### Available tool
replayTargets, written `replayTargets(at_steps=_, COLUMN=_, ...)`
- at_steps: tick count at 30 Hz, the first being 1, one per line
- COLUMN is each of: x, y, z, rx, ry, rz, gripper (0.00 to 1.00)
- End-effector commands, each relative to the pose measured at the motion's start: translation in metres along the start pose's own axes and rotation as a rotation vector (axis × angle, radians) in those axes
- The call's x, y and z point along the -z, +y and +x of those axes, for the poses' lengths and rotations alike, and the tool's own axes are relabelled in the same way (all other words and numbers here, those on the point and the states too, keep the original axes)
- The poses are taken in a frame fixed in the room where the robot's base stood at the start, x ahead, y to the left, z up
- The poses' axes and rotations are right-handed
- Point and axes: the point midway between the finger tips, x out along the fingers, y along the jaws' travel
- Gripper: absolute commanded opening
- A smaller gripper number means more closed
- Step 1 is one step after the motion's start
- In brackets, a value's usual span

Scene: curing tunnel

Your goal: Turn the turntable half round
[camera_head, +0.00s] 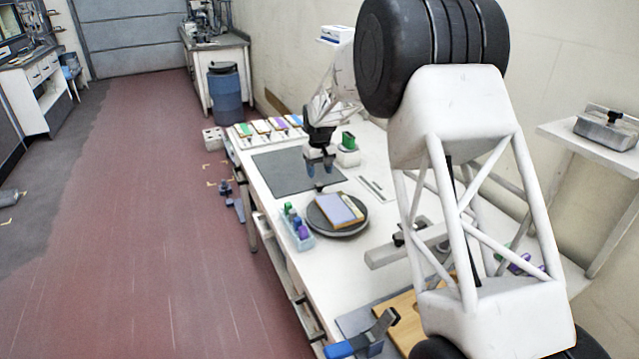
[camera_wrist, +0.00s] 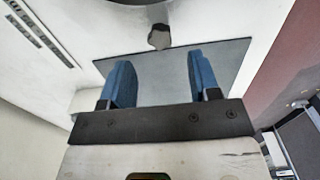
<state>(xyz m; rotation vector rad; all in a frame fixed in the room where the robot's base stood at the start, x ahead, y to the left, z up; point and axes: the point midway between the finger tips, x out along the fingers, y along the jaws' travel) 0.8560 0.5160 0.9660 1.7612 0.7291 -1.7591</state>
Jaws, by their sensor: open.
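The turntable (camera_head: 314,217) is a round dark grey disc on the white bench. On it lies a flat block (camera_head: 338,209) with a lilac top and a yellow strip along one side. A small dark tab (camera_head: 319,187) sticks out at the disc's far edge. In the wrist view the disc's edge (camera_wrist: 140,2) shows at the top, with the grey tab (camera_wrist: 160,37) below it. My gripper (camera_head: 319,172) is above the bench just beyond the tab. Its blue fingers (camera_wrist: 160,68) are apart with nothing between them, and the tab lies ahead of the gap.
A grey mat (camera_head: 280,170) lies under and left of my gripper. A pale blue bin (camera_head: 297,236) with colored pieces stands left of the turntable. A green-topped item (camera_head: 348,141) is behind, a slotted strip (camera_head: 376,188) to the right. A grey bar (camera_head: 405,247) lies nearer.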

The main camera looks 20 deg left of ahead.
Motion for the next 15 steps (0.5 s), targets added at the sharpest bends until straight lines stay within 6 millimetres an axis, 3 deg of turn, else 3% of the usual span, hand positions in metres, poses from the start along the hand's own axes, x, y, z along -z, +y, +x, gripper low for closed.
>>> replayTargets(at_steps=6, x=-0.001, y=0.0, z=0.029, rx=0.001, ry=-0.003, rz=0.0, gripper=0.56)
replayTargets(at_steps=15, x=0.0, y=0.0, z=0.051, rx=0.0, ry=-0.001, rz=0.0, gripper=0.56)
